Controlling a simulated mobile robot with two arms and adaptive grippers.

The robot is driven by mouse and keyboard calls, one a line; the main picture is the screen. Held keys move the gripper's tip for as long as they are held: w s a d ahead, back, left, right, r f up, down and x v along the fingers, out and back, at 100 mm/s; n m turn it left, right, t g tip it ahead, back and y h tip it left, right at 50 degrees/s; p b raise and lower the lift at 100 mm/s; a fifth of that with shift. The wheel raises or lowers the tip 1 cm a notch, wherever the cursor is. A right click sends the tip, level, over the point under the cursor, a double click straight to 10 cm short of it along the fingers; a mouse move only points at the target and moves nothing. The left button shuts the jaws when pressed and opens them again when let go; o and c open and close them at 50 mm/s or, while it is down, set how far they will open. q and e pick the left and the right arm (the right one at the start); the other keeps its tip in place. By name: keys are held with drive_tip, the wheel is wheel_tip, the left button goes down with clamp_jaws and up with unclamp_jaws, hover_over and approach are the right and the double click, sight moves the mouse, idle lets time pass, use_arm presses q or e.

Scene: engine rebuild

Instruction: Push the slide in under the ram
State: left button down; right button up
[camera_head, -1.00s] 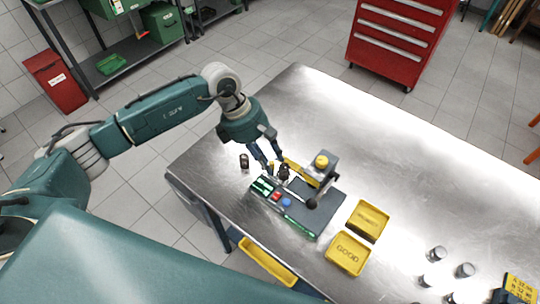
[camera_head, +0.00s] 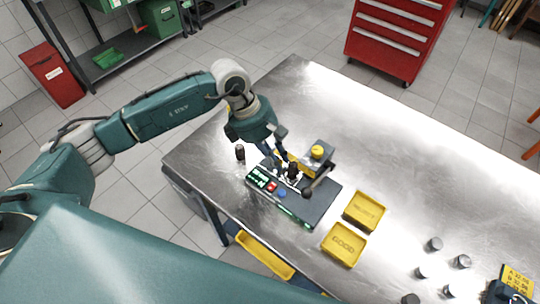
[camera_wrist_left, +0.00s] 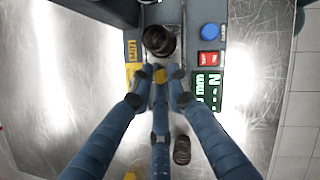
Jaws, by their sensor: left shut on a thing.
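The bench press (camera_head: 320,157) has a yellow cap on its head and stands on a dark base plate (camera_head: 322,205). A dark cylindrical part (camera_head: 293,170) sits upright on the slide just short of the press head; it also shows in the left wrist view (camera_wrist_left: 158,40). My left gripper (camera_head: 284,160) is behind this part, on the side away from the press. In the left wrist view its fingers (camera_wrist_left: 160,76) are closed around a small yellow-topped piece at the slide's near end. The fingers hide much of the slide. My right gripper is out of view.
The base carries a green display (camera_wrist_left: 207,88), a red button (camera_wrist_left: 208,58) and a blue button (camera_wrist_left: 210,32). A small dark part (camera_head: 240,153) stands on the bench. Two yellow trays (camera_head: 344,245) and several metal cylinders lie to the right. The far bench is clear.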

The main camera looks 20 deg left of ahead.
sight(296, 172)
use_arm(q)
drive_tip(key=d, duration=0.2)
drive_tip(key=s+d, duration=0.1)
drive_tip(key=s+d+b, duration=0.1)
drive_tip(key=d, duration=0.1)
drive_tip(key=shift+d, duration=0.35)
drive_tip(key=shift+a, duration=0.45)
drive_tip(key=shift+d, duration=0.2)
drive_tip(key=c, duration=1.7)
unclamp_jaws()
drive_tip(key=shift+s+d, duration=0.15)
drive_tip(key=shift+c, duration=0.2)
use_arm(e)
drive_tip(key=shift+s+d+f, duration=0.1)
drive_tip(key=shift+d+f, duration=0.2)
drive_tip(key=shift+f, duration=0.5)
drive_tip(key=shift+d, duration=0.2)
